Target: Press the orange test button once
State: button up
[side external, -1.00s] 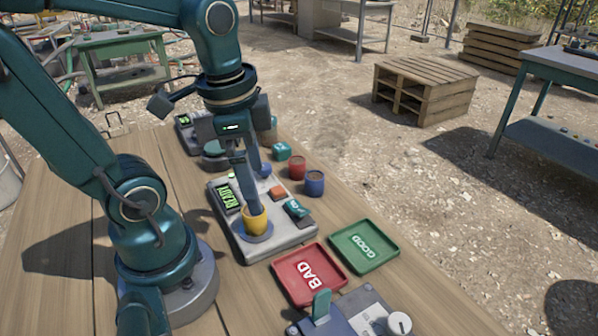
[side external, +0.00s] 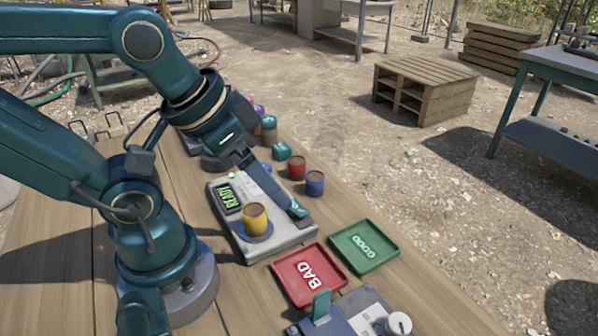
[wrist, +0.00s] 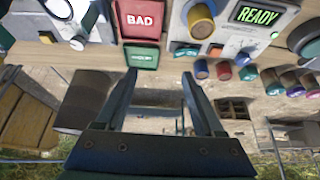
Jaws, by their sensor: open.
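The grey test unit (side external: 275,243) stands on the wooden table with a lit green READY display (side external: 228,197). A yellow cup (side external: 255,218) stands upright on its round pad. The orange button (wrist: 215,52) shows in the wrist view on the unit, close to the cup; in the side view my gripper hides it. My gripper (side external: 286,200) slants over the unit's right side, its tips near the unit's teal part. In the wrist view my gripper (wrist: 159,76) is open with nothing between its fingers, and the button lies to the right of them.
A red BAD tray (side external: 310,275) and a green GOOD tray (side external: 364,247) lie in front of the unit. A device with a white knob (side external: 399,323) is at the front.

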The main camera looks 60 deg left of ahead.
grip_shut()
dwell(1.4)
